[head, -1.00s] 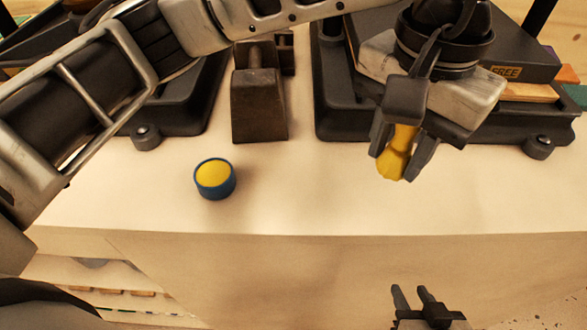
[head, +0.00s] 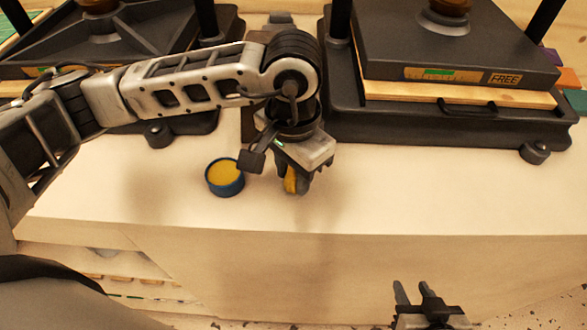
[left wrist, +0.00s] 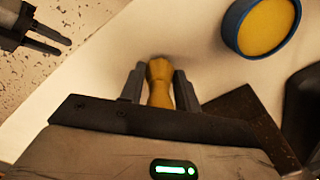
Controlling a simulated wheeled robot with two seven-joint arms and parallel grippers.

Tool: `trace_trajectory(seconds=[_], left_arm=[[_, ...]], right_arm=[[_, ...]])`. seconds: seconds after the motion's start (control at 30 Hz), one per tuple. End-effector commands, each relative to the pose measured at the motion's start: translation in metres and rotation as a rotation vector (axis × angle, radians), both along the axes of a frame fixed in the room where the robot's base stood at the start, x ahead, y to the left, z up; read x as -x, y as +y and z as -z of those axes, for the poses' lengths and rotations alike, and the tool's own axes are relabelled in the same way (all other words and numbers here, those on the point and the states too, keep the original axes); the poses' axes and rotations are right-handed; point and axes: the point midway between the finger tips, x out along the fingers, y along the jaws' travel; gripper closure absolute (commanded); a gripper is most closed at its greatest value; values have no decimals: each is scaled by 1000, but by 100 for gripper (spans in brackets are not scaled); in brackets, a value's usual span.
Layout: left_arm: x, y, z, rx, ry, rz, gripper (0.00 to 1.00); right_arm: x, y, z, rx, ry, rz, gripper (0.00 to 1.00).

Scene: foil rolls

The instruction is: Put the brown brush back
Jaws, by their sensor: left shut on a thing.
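My left gripper (head: 292,186) is shut on a mustard-brown piece (head: 290,181) with a rounded, knobbed end. It looks like the brush's handle, and no bristles show. In the left wrist view the same brush (left wrist: 160,82) sits between the two fingers (left wrist: 160,85). The gripper hangs above the pale bench top, just right of a round blue tin (head: 224,180) with a yellow inside. The tin also shows at the top right of the left wrist view (left wrist: 262,25). My right gripper (head: 414,293) is open and empty, low in front of the bench.
A black press (head: 460,60) labelled FREE stands on the right, with another press (head: 110,45) on the left. A dark brown block (left wrist: 245,112) is partly visible near the gripper. The bench top's front right is clear.

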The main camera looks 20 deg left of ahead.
Motion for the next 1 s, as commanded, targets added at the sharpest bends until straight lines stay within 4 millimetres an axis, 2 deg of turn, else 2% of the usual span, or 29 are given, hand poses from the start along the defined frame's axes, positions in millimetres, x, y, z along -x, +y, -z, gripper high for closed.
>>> trace_trajectory(seconds=[0.1, 0.3, 0.33, 0.4, 0.77, 0.87, 1.0], left_arm=[[0, 0, 9, 1, 0, -2, 91], [-1, 0, 11, 1, -2, -2, 91], [-1, 0, 11, 0, -1, -2, 62], [-1, -1, 11, 0, -1, -2, 46], [-1, -1, 6, 2, -3, -2, 46], [-2, -1, -7, 3, -7, 0, 46], [-2, -1, -35, 3, -10, 0, 46]], right_arm=[[0, 0, -2, -1, 0, 4, 64], [-1, 1, -1, -6, 1, 11, 64], [-1, 1, -1, -7, 1, 11, 64], [-1, 1, -1, -7, 2, 12, 64], [2, 0, 2, -6, 8, 13, 64], [2, 0, 4, -5, 11, 11, 64], [3, -1, 9, -1, 14, 8, 64]])
